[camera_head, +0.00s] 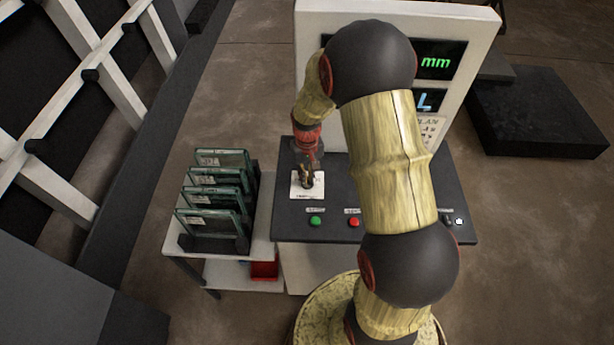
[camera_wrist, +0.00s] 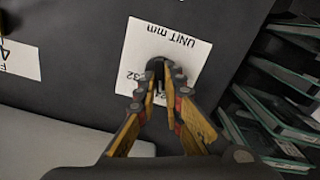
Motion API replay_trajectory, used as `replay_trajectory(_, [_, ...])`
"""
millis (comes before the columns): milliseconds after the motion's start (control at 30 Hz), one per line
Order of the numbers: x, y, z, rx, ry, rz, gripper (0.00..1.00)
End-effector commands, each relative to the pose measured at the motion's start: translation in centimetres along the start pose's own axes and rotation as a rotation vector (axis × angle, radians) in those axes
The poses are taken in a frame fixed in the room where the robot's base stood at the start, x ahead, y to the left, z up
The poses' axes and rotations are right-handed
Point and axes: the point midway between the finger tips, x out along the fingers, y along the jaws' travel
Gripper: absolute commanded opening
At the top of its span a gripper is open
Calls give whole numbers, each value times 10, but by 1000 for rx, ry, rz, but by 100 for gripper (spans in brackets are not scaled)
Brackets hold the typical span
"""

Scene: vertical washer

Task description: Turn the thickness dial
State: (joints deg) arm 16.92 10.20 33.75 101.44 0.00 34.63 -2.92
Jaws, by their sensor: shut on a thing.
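The thickness dial is a small dark knob (camera_wrist: 158,64) on a white label plate (camera_wrist: 138,45) that reads "UNIT mm" in the wrist view. My gripper (camera_wrist: 167,82) has its two fingers closed around the knob and hides most of it. In the head view, my gripper (camera_head: 308,178) points down at the white plate (camera_head: 300,190) on the left of the dark control panel (camera_head: 335,226). The knob's pointer setting is hidden by the fingers.
A green button (camera_head: 316,221) and a red button (camera_head: 354,222) sit in front of the dial. Glass panes in a rack (camera_head: 212,215) stand left of the panel. My arm partly covers the display (camera_head: 437,62) behind.

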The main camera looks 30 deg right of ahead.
Motion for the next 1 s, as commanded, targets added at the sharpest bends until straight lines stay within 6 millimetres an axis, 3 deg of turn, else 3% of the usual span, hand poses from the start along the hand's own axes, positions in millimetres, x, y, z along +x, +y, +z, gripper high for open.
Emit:
replay_trajectory(333, [0, 0, 0, 1, 1, 0, 27])
replay_trajectory(667, [-3, 0, 0, 1, 1, 0, 27])
replay_trajectory(833, [-23, 0, -2, 1, 4, 0, 27])
replay_trajectory(1000, [-58, 0, -2, 1, 6, 0, 27])
